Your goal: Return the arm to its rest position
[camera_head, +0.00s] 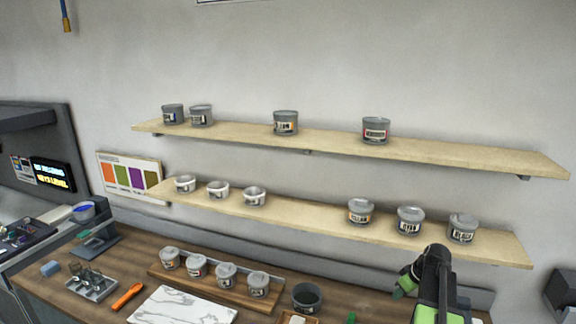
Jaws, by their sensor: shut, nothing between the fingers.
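My arm rises at the lower right, black and green, in front of the workbench and below the lower shelf. The gripper appears apart from the cans on the lower shelf (310,220).
An upper shelf (340,143) holds several grey ink cans. On the bench stand a wooden rack (200,281) of cans, a dark pot (306,297), a marble slab (180,306), an orange tool (127,296) and a metal tray (92,287).

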